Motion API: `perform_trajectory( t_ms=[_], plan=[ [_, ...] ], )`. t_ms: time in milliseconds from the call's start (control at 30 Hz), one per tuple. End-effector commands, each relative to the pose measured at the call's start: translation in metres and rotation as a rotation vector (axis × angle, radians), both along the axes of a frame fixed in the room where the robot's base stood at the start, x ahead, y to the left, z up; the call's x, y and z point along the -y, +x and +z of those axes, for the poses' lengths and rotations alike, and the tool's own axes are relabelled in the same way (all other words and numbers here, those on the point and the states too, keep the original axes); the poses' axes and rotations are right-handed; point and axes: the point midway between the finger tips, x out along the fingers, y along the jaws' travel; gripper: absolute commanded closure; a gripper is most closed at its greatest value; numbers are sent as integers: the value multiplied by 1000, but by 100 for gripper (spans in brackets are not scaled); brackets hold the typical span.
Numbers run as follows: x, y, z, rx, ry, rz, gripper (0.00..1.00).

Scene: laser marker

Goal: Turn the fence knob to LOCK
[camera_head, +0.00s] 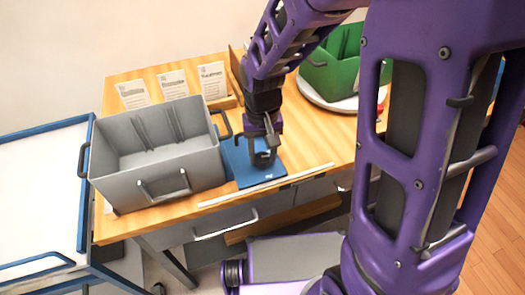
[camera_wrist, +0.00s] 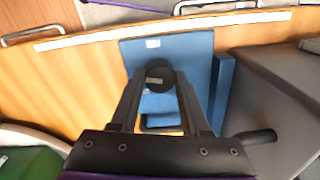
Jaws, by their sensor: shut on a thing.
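The blue fixture (camera_head: 262,179) lies on the wooden table, right of the grey bin; its blue plate also shows in the wrist view (camera_wrist: 197,48). A round black knob (camera_wrist: 160,72) stands on the plate, with a small pale mark on its face. My gripper (camera_wrist: 160,80) has one finger on each side of the knob and is shut on it. In the head view my gripper (camera_head: 265,157) is over the fixture and mostly hides the knob. I cannot read any LOCK label or tell the knob's setting.
The grey bin (camera_head: 150,148) stands close on the left. A green bin (camera_head: 331,71) on a white round base (camera_head: 318,99) stands at the back right. Several cards (camera_head: 173,84) stand at the back. A pale strip (camera_head: 265,186) runs along the table's front edge.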

Motion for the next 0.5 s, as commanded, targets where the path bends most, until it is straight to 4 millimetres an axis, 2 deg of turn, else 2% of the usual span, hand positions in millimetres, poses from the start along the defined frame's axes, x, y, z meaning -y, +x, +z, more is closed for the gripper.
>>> perform_trajectory(
  t_ms=[500],
  plan=[
    [0, 0, 1, 0, 1, 471, 100]
  ],
)
